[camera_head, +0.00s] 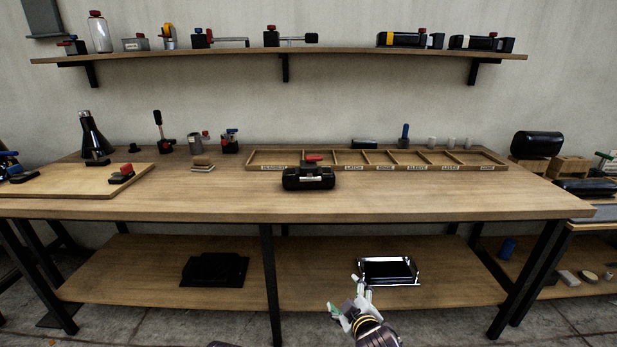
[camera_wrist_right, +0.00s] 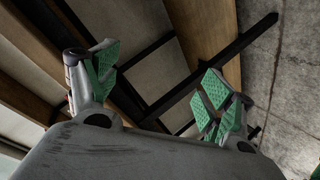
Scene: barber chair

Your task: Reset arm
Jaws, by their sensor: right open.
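My right gripper (camera_head: 351,298) is low in the head view, in front of the table's lower shelf. In the right wrist view its two green-padded fingers stand wide apart, and the gap between them (camera_wrist_right: 160,82) is empty. The gripper is open and touches nothing that I can see. My left gripper is not in view.
A wooden workbench (camera_head: 400,205) spans the view, with a black device with a red top (camera_head: 309,178) and a divided wooden tray (camera_head: 250,167) on it. The lower shelf (camera_head: 300,255) holds a shiny-framed tray (camera_head: 416,282) and a black item (camera_head: 214,270). Table legs (camera_head: 270,285) stand nearby.

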